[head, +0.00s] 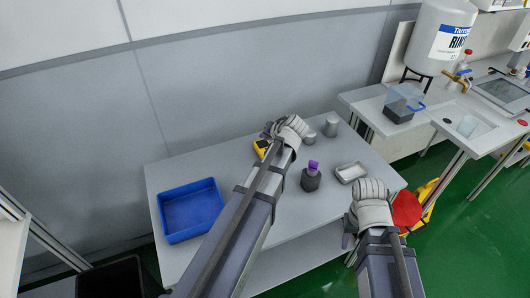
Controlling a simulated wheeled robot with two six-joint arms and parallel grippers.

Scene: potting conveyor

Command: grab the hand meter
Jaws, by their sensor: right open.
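The hand meter appears to be the small yellow and dark thing (260,148) on the grey table (160,178), toward its back edge. My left arm and gripper cover part of it. My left gripper (272,130) is right at the yellow thing, just above or behind it in the picture. Its fingers are too hidden to tell whether they are open or whether they touch it. My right gripper (351,226) is open and empty at the table's right front edge, well away from the yellow thing.
A blue tray (190,209) lies on the left. A dark bottle with a purple top (311,178) and a small white dish (350,172) are on the right. A sink bench (440,125) stands beyond.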

